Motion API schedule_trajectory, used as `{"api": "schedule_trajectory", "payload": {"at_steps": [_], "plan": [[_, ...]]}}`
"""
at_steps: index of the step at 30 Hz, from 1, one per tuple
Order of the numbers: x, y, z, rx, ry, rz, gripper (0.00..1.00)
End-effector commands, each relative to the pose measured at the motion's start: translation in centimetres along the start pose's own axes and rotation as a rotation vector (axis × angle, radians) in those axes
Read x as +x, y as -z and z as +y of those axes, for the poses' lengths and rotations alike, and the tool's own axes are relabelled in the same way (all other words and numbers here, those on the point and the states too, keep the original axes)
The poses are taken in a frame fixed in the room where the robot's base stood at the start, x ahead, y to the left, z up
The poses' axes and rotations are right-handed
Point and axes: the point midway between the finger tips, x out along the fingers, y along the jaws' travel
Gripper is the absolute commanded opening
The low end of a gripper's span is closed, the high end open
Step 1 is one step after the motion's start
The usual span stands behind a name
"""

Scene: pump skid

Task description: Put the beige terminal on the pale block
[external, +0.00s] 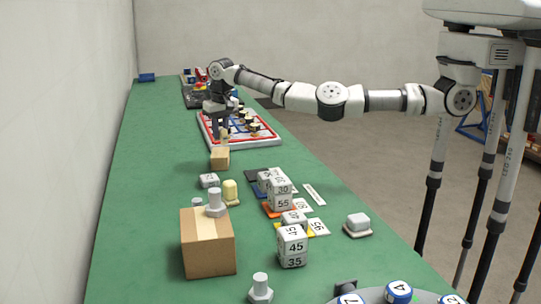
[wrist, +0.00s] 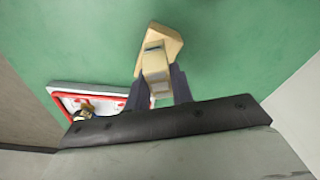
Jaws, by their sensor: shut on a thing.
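My gripper (external: 223,129) is above the green table, pointing down, with its fingers shut on the small beige terminal (external: 224,137). In the wrist view the terminal (wrist: 155,66) sits between the dark fingertips of my gripper (wrist: 164,84). A pale tan block (external: 220,158) stands on the table directly below the terminal. In the wrist view this block (wrist: 168,42) shows just beyond the terminal and partly behind it. The terminal's lower end is at or very near the block's top; I cannot tell whether they touch.
A white board with red edging (external: 262,143) and small parts lies right behind the block. The table's left strip is clear.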

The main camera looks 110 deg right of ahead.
Motion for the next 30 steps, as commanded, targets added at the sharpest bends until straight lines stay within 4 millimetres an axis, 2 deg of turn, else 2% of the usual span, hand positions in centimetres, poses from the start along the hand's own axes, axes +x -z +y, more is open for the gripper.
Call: {"api": "schedule_trajectory", "payload": {"at_steps": [4,11,22,23,27,30], "plan": [[1.0,-0.1,0.0,0.000,0.000,0.000,0.00],[4.2,-0.6,0.0,0.000,-0.001,0.000,0.00],[4.7,-0.6,0.0,0.000,0.000,0.001,0.00],[4.7,-0.6,0.0,0.000,0.001,0.001,0.26],[4.7,-0.6,0.0,0.000,0.001,0.001,0.44],[4.7,-0.6,0.0,0.000,0.001,0.001,0.45]]}}
